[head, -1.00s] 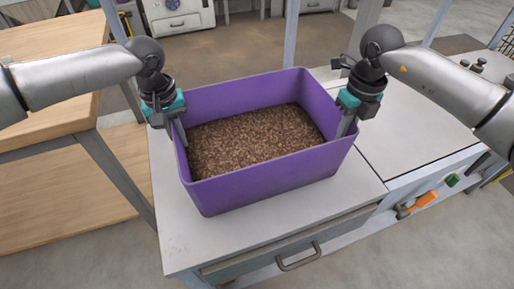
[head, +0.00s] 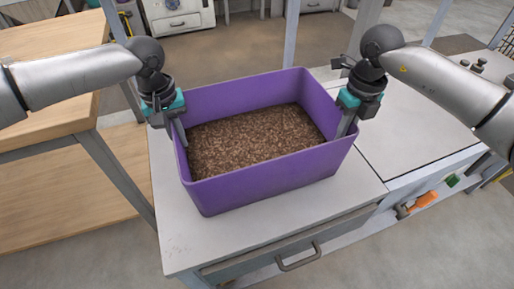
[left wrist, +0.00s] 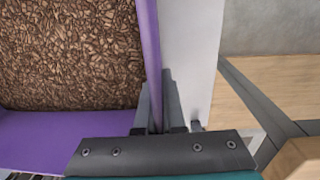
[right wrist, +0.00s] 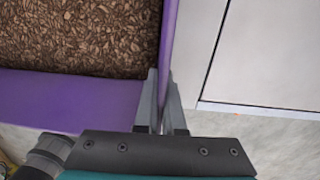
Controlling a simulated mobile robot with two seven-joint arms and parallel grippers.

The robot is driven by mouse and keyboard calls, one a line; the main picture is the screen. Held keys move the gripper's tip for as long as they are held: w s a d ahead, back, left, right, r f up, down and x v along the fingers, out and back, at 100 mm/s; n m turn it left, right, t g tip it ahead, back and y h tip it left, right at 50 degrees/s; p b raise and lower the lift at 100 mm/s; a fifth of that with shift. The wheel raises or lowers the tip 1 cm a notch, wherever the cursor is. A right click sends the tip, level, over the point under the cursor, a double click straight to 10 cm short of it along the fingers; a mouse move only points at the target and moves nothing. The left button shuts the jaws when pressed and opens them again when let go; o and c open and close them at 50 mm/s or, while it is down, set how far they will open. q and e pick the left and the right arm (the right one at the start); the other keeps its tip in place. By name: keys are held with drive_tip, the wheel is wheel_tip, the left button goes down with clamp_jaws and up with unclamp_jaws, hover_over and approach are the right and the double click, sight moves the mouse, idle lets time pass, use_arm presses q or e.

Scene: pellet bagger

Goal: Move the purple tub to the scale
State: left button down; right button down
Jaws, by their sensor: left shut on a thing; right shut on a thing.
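The purple tub (head: 270,181) holds brown pellets (head: 255,140) and sits on the light grey counter top, or just above it; I cannot tell which. My left gripper (head: 180,134) is shut on the tub's left wall. The left wrist view shows that wall (left wrist: 150,50) between the two fingers (left wrist: 160,112). My right gripper (head: 345,122) is shut on the tub's right wall. In the right wrist view the wall (right wrist: 168,40) runs between the fingers (right wrist: 166,110). The tub looks level. I cannot make out the scale for certain in any view.
The counter (head: 185,235) has bare room in front of the tub. A flat pale panel (head: 415,130) lies to the right, beyond a dark seam. A wooden bench (head: 50,80) stands at left. A drawer handle (head: 298,258) juts from the counter's front.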

use_arm(q)
drive_tip(key=shift+r, duration=0.2)
use_arm(e)
drive_tip(key=shift+w+r, duration=0.1)
drive_tip(key=shift+r, duration=0.1)
